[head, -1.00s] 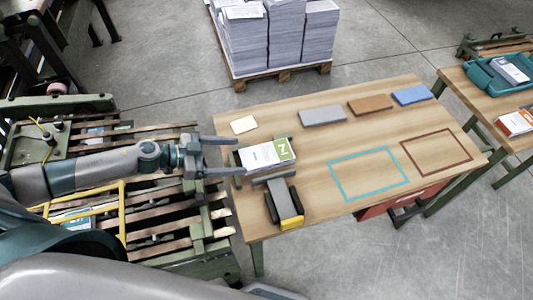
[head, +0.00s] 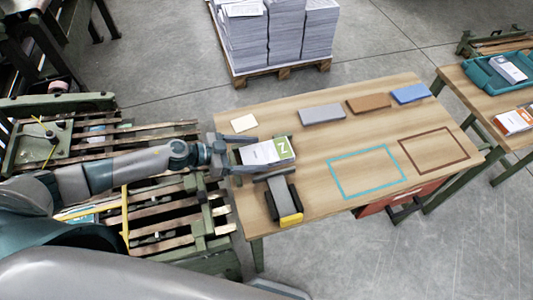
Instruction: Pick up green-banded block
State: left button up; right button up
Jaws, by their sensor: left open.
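The green-banded block (head: 262,152) is white with a green end band marked with a pale letter. It lies near the left edge of the wooden table, beside low green rails. My left gripper (head: 256,154) comes in from the left and is open. Its two fingers appear on either side of the block's left end, one along the far side and one along the near side. I cannot tell whether they touch it. My right gripper is not in view.
A grey device with a yellow end (head: 290,218) sits just in front of the block. Grey (head: 322,115), brown (head: 369,104) and blue (head: 410,94) blocks lie along the table's back. A cream pad (head: 244,123) lies behind. The teal-outlined area (head: 368,196) is empty.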

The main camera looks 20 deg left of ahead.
aim_at(264, 152)
pick_arm(q)
jog(key=x, duration=0.3)
jog(key=shift+w+d+p, duration=0.2)
jog(key=shift+w+p, duration=0.1)
jog(key=shift+w, duration=0.05)
jog(key=shift+w+d+f, duration=0.25)
jog(key=shift+d+f, duration=0.05)
jog(key=shift+d, duration=0.05)
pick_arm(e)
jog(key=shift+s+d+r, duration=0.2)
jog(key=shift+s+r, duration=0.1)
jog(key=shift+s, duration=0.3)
pick_arm(q)
jog(key=c, duration=1.1)
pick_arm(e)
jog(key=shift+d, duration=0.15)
